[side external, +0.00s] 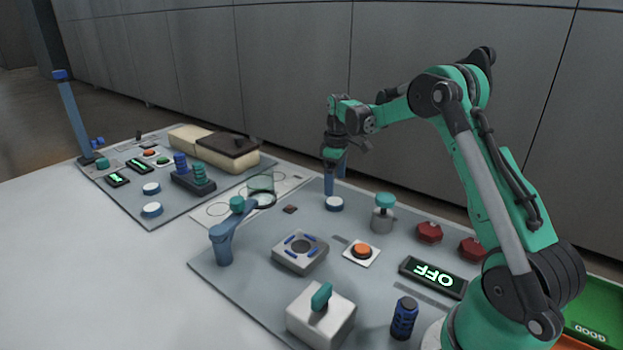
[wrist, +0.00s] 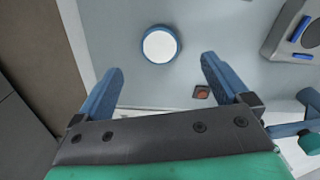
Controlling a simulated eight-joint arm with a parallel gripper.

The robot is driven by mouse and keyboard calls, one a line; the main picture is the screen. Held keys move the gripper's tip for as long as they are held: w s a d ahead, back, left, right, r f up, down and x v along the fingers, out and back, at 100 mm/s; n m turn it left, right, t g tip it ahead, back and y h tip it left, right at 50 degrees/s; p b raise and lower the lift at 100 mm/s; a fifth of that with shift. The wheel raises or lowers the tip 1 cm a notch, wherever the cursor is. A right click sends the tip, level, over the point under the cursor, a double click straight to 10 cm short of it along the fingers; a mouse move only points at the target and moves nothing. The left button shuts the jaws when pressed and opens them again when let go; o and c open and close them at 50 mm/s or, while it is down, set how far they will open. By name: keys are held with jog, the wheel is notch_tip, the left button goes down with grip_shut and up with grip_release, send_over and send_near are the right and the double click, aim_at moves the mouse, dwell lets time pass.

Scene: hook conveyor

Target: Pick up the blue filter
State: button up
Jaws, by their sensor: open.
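A dark blue ribbed cylinder (side external: 404,318), which looks like the blue filter, stands upright at the near edge of the grey mat in the side view. Another blue ribbed cylinder (side external: 181,164) stands in a dark holder on the far left mat. My gripper (side external: 335,178) is far from both, pointing down at the back of the near mat. Its two blue fingers are open and empty in the wrist view (wrist: 162,65). A round white-topped disc with a blue rim (side external: 335,204) lies below it. The disc also shows ahead of the fingertips (wrist: 159,45).
A grey box with a green handle (side external: 321,318) stands left of the near cylinder. An OFF display (side external: 433,277), an orange button (side external: 362,251), a square grey fixture (side external: 300,252) and a blue lever post (side external: 224,245) occupy the mat. Red knobs (side external: 429,232) stand right.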

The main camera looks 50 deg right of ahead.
aim_at(335, 201)
jog(key=shift+f, duration=2.65)
jog(key=c, duration=1.3)
